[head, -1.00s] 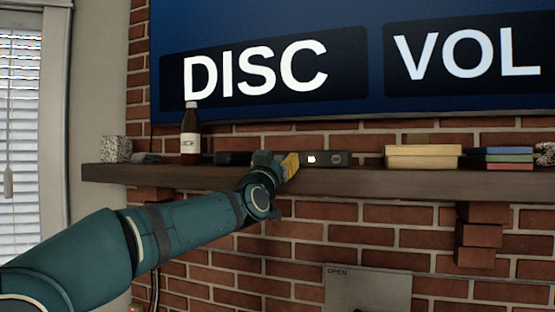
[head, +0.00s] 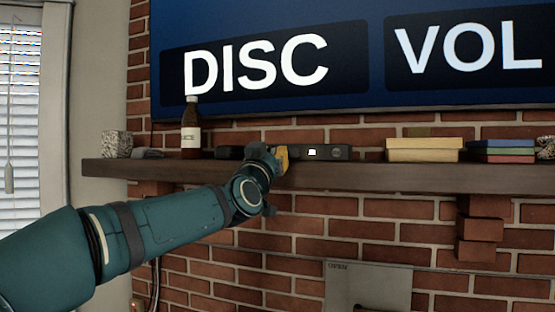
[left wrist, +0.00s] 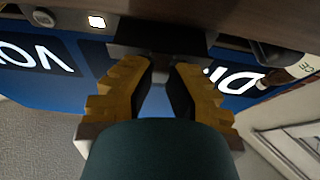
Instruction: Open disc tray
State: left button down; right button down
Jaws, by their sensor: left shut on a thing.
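The black disc player (head: 335,153) lies on the wooden mantel shelf, with a lit white square and a round knob on its front. It also shows in the left wrist view (left wrist: 68,20). My left gripper (head: 281,158) is at the player's front, left of the lit square, and covers part of it. In the left wrist view, the yellow fingers of this gripper (left wrist: 163,64) are shut at a dark flat piece, the disc tray (left wrist: 155,38), which juts out from the player. The head view hides the tray behind the gripper. My right gripper is not in view.
A brown bottle (head: 191,130) and a speckled cube (head: 117,144) stand on the shelf (head: 390,177) at left. A yellow box (head: 423,150) and stacked coloured cases (head: 500,151) lie at right. A screen (head: 375,60) reading DISC and VOL hangs above.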

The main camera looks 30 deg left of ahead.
pick_arm(q)
jog(key=s, duration=0.3)
jog(key=shift+s+d, duration=0.3)
jog(key=shift+d, duration=0.1)
jog(key=shift+r, duration=0.1)
jog(key=c, duration=0.9)
grip_release()
jog(key=shift+o, duration=0.2)
jog(key=v, duration=1.2)
